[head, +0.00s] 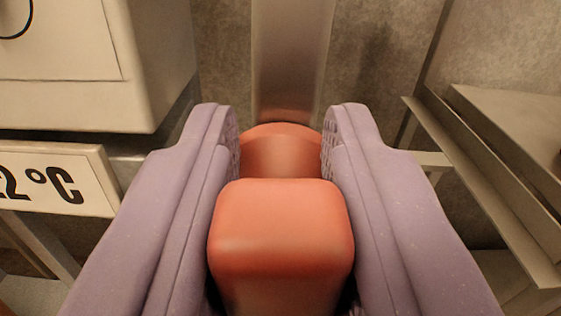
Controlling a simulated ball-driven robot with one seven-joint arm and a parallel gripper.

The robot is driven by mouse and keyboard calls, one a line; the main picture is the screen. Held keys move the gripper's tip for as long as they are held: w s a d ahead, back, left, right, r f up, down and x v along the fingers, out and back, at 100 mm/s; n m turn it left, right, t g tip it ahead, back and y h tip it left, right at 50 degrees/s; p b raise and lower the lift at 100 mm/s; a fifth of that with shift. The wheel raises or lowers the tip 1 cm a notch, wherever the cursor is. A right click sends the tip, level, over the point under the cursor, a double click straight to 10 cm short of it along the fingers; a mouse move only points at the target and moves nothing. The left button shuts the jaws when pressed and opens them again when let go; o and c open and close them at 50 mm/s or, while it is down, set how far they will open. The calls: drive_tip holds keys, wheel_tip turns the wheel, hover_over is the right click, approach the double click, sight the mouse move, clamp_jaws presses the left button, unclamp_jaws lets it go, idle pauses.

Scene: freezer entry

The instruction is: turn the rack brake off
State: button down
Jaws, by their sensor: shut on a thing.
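My gripper (281,140) has two lilac fingers, one on each side of an orange-red piece, which I take to be the rack brake's handle (281,225). Its near part is a rounded block between the fingers. A rounder orange-red part (281,153) shows behind it, between the ribbed inner pads near the fingertips. The gripper is shut on this piece. A grey metal upright (292,55) stands directly behind it. The lower end of the block and whatever it is mounted on are hidden.
A cream box (75,60) is at upper left. Below it is a white sign (60,180) reading "2°C", cut off by the frame. Metal shelf edges or rails (490,200) run down the right side, close to the right finger. A mottled grey wall (385,50) is behind.

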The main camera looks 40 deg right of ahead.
drive_tip(key=n, duration=0.2)
drive_tip(key=n+p, duration=0.1)
drive_tip(key=n, duration=0.1)
drive_tip(key=shift+w+a+f, duration=0.1)
drive_tip(key=shift+w+a, duration=0.15)
drive_tip(key=shift+a, duration=0.15)
drive_tip(key=n, duration=0.1)
drive_tip(key=n+p, duration=0.1)
drive_tip(key=n, duration=0.1)
drive_tip(key=shift+w+a+f+n, duration=0.2)
drive_tip(key=shift+a+n, duration=0.1)
drive_tip(key=shift+w+a+f+n+p, duration=0.1)
drive_tip(key=shift+f+n+p, duration=0.25)
drive_tip(key=shift+n, duration=0.95)
drive_tip(key=shift+w+a+f+n+p, duration=0.15)
drive_tip(key=shift+n+p, duration=0.3)
drive_tip(key=shift+n, duration=0.85)
drive_tip(key=shift+s+a+f+n+p, duration=0.1)
drive_tip(key=shift+f+n+p, duration=0.3)
drive_tip(key=shift+n, duration=0.9)
drive_tip(key=c, duration=1)
unclamp_jaws()
drive_tip(key=shift+o, duration=0.2)
